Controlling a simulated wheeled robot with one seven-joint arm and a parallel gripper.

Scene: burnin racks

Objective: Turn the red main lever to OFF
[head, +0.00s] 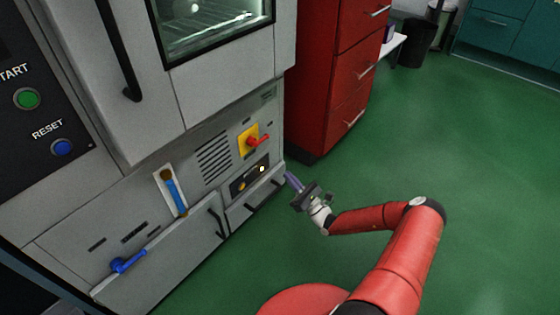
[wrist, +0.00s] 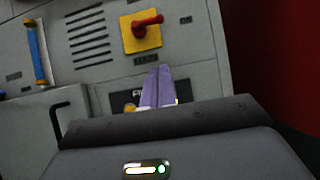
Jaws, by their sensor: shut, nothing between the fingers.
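The red main lever (head: 258,140) sits on a yellow plate (head: 243,147) low on the right of the grey rack front. Its handle points to the right. In the wrist view the red lever (wrist: 150,20) lies across the yellow plate (wrist: 138,40), pointing right, with a label on the panel to its right that I cannot read for sure. My gripper (head: 291,181) is shut and empty, below and to the right of the lever in the head view. Its purple fingers (wrist: 158,85) show together below the yellow plate in the wrist view, apart from the lever.
A small dark panel (head: 250,178) with knobs is under the lever. A blue handle (head: 175,192) and a blue lever (head: 128,262) are to the left. A red drawer cabinet (head: 325,80) stands right of the rack. The green floor (head: 450,150) to the right is clear.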

